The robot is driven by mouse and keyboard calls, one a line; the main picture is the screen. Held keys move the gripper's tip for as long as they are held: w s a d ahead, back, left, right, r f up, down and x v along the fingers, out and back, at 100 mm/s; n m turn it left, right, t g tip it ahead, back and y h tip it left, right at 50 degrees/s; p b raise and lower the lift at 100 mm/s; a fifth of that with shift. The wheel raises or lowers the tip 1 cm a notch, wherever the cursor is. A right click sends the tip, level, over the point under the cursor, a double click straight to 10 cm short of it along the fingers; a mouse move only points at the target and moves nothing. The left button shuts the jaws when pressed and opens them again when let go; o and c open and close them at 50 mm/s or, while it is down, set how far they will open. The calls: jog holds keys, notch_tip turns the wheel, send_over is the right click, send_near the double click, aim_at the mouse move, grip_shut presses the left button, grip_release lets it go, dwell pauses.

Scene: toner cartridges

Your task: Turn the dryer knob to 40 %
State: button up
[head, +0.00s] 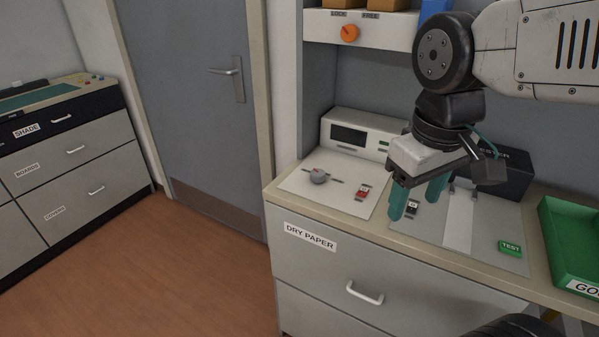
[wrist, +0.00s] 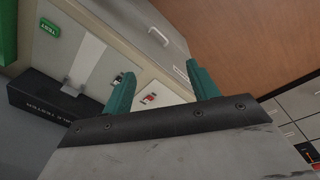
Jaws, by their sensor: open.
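A round grey knob (head: 319,176) sits on a pale panel (head: 305,187) on the counter in the head view, with a dark line to either side. Its exact setting is too small to read. Behind it stands a white unit with a dark display (head: 349,135). My gripper (head: 416,204) is open and empty, its teal fingers pointing down, to the right of the knob and apart from it. In the wrist view my gripper (wrist: 160,70) has its fingers spread with nothing between them. I cannot make out the knob in that view.
A red switch (head: 363,191) is right of the knob. A tester panel with a green TEST button (head: 510,248) lies under and beside my gripper. A green tray (head: 568,243) is at the right. An orange knob (head: 350,33) is on the shelf edge. A drawer handle (head: 365,293) projects below.

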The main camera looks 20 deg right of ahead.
jog(key=w+a+n+h, duration=0.15)
jog(key=w+n, duration=0.55)
jog(key=w, duration=0.9)
jog(key=n+g+h, duration=0.1)
jog(key=n+h, duration=0.2)
jog(key=n, duration=0.6)
send_near(317, 172)
jog(key=d+f, duration=0.1)
jog(key=shift+y, duration=0.35)
jog(key=x, duration=0.7)
jog(key=shift+d+f, duration=0.15)
jog(key=shift+f, duration=0.05)
jog(key=c, duration=1)
